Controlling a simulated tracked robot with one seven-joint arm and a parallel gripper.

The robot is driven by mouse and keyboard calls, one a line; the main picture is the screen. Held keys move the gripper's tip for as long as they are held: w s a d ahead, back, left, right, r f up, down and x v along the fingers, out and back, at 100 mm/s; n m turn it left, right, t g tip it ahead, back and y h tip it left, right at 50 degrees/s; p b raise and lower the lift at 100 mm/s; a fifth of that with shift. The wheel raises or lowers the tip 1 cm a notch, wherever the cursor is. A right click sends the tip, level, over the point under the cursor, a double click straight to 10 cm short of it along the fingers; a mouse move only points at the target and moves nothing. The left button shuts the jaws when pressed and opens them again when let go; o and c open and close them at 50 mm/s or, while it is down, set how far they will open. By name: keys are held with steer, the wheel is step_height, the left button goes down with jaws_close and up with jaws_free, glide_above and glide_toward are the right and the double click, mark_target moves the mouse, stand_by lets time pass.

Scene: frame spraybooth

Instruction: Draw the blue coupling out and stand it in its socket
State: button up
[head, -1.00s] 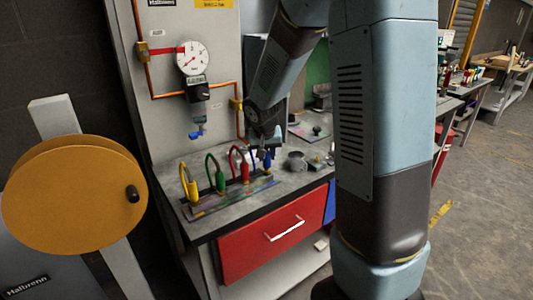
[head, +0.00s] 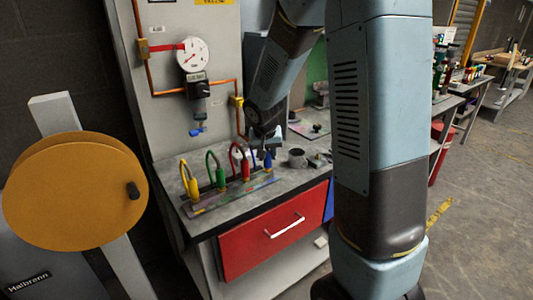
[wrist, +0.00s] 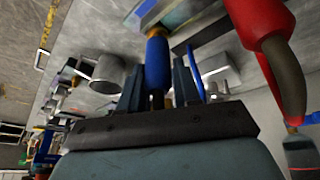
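In the head view the blue coupling (head: 267,158) shows small at the right end of the rail (head: 228,196), partly hidden by my gripper (head: 262,147). In the wrist view my gripper (wrist: 160,80) has one dark finger on each side of the coupling, with narrow gaps showing, so it looks open around it. I cannot tell for certain which piece is the socket.
Red (head: 245,166), green (head: 220,178) and yellow (head: 193,187) couplings with looped hoses stand along the rail. The red one (wrist: 258,22) is close beside my gripper. A grey cup (head: 296,158) and a small block (head: 317,162) stand to the right on the bench.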

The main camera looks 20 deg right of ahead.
steer(key=o, duration=0.5)
steer(key=shift+c, duration=0.2)
steer(key=shift+r, duration=0.15)
steer(key=v, duration=1.2)
steer(key=s+d+r+n+y, duration=0.1)
steer(key=s+r, duration=0.3)
steer(key=s, duration=0.8)
steer(key=s+r+n+t+y, duration=0.1)
steer(key=s+r, duration=0.3)
steer(key=s, duration=0.8)
steer(key=shift+s+d+n, duration=0.2)
steer(key=shift+d+n, duration=0.2)
